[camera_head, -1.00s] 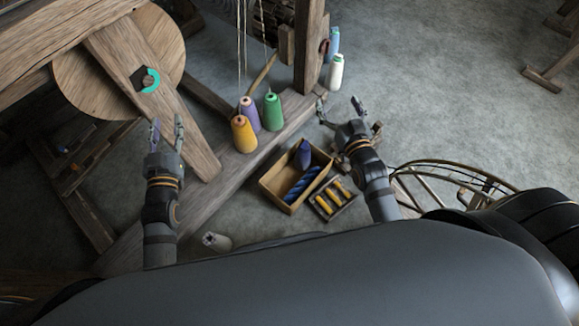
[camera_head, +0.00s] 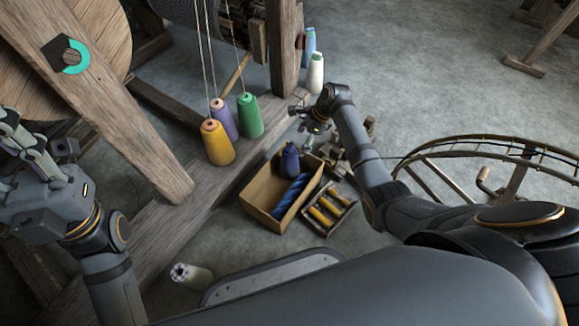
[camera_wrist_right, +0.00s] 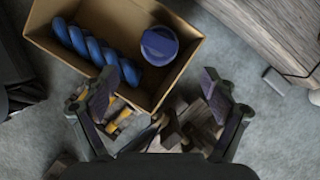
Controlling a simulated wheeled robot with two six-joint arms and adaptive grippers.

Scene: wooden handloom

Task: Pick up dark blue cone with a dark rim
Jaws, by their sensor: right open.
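The dark blue cone (camera_head: 290,160) stands at the far end of an open cardboard box (camera_head: 262,208). In the right wrist view the cone (camera_wrist_right: 159,44) shows from above, with a dark rim around its round top. My right gripper (camera_head: 309,142) is beside the box's far right corner. In the right wrist view its fingers (camera_wrist_right: 160,87) are wide apart with nothing held between them, and the cone lies beyond the gap. My left gripper (camera_head: 30,150) is at the far left, away from the box, partly cut off by the frame edge; its jaw state is unclear.
Blue twisted yarn (camera_head: 291,196) lies in the box beside the cone. A small tray with yellow spools (camera_head: 325,211) sits right of the box. Orange (camera_head: 217,143), purple and green cones stand on the loom beam to the left. A wooden post (camera_head: 284,50) rises behind.

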